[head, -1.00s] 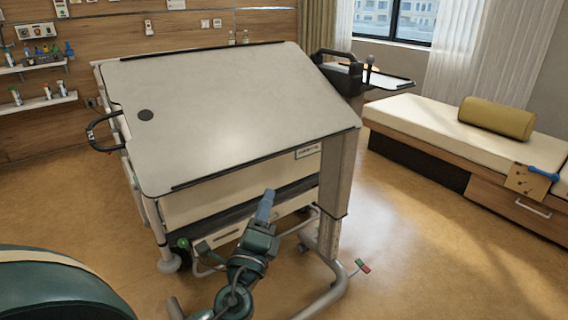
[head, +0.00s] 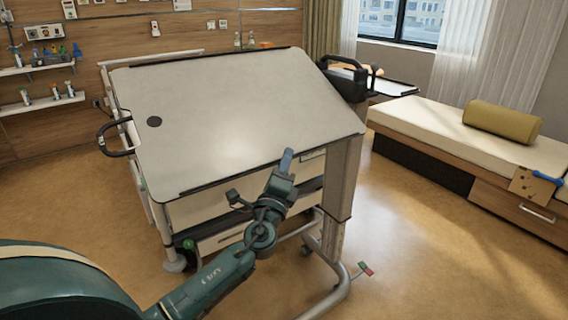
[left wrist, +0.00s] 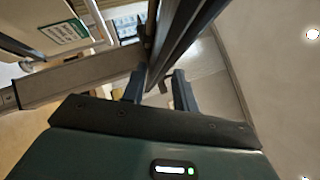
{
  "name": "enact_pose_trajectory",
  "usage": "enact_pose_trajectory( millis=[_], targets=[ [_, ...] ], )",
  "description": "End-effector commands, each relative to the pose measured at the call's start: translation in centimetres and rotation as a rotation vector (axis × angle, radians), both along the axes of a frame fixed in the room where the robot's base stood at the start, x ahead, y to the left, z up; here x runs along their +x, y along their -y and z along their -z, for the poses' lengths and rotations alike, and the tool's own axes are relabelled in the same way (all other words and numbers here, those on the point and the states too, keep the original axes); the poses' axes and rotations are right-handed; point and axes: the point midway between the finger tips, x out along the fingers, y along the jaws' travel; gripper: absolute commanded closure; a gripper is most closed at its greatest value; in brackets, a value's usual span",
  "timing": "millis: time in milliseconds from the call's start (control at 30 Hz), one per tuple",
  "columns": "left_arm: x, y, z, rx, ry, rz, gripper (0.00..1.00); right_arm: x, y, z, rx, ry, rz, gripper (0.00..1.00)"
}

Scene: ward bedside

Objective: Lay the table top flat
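The table top (head: 240,115) is a pale board tilted down toward me, with dark strips along its far and near edges. It stands on a grey column (head: 343,180) at its right. My left gripper (head: 287,158) is in front of the near, lower edge, right of its middle, with blue-grey fingers pointing up. In the left wrist view, the fingers of my left gripper (left wrist: 158,88) are apart. A dark edge strip (left wrist: 178,45) runs just beyond and between them; I cannot tell whether they touch it. My right gripper is not in view.
A black loop handle (head: 108,138) sticks out at the table's left. A red-and-green pedal (head: 366,269) is low at the base's right. A bench with a bolster (head: 502,121) stands at the right. The floor (head: 440,230) between is clear.

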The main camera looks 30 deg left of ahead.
Motion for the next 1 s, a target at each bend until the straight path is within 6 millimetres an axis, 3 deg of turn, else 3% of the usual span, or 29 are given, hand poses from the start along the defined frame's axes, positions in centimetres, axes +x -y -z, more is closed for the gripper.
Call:
enact_pose_trajectory(
  millis=[167, 500, 1000],
  targets=[
    [-0.01, 0.01, 0.02, 0.000, 0.000, 0.000, 0.72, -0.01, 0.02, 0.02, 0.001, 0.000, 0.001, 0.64],
    [-0.04, 0.04, -0.04, 0.000, 0.001, 0.000, 1.00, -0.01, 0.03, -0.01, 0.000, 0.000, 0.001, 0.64],
    [-0.07, 0.15, -0.46, -0.003, 0.001, 0.001, 1.00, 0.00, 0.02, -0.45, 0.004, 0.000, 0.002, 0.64]
  ],
)
